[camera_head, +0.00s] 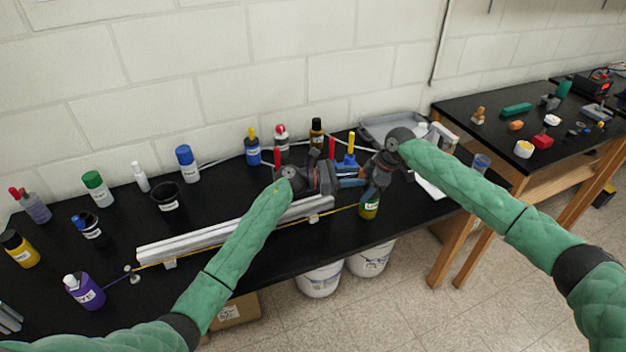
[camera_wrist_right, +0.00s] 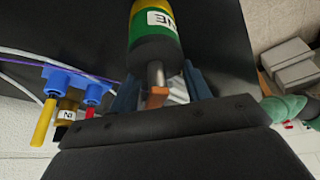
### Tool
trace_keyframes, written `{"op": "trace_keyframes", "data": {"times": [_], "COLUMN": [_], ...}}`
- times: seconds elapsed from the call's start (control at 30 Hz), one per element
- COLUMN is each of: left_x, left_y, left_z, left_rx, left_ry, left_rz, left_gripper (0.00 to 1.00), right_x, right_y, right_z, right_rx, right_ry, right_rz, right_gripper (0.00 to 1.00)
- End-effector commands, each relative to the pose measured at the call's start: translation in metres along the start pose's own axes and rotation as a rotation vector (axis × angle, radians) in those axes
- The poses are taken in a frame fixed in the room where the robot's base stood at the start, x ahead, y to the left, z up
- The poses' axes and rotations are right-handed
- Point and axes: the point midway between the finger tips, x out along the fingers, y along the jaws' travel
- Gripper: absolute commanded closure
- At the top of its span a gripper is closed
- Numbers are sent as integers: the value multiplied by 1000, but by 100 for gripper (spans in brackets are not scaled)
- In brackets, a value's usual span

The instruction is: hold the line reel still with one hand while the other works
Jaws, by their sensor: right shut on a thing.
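The line reel (camera_head: 369,208) is a yellow and green cylinder with a white label, at the bench's front edge. In the right wrist view the reel (camera_wrist_right: 154,40) has a metal stem and a copper-coloured end between my blue fingers. My right gripper (camera_head: 368,192) is shut on it from above. My left gripper (camera_head: 358,177) points right, just left of the right gripper; its two blue fingers look apart with nothing seen between them. A yellow line (camera_head: 285,224) runs from the reel leftward along the front of a silver extrusion (camera_head: 190,242).
Several bottles and a black cup (camera_head: 167,197) stand behind and left of the extrusion. A blue holder (camera_head: 346,162) with coloured-handled tools stands behind the grippers. A grey tray (camera_head: 385,125) lies at the back right. White buckets (camera_head: 320,281) stand under the bench.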

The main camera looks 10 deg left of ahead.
Motion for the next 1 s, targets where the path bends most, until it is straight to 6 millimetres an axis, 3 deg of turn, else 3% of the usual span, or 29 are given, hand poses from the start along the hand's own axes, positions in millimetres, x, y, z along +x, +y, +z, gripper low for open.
{"op": "trace_keyframes", "data": {"times": [0.07,0.7,1.0], "left_x": [-2,-99,-120], "left_y": [-4,-5,-5], "left_z": [0,0,0], "left_rx": [-1,1,0], "left_ry": [-2,0,-1], "left_rz": [40,32,31], "left_gripper": [60,60,60], "right_x": [1,1,1], "right_y": [0,0,0], "right_z": [1,0,0], "right_rx": [1,0,0], "right_ry": [-1,0,0], "right_rz": [-1,-1,-1], "right_gripper": [78,78,78]}}
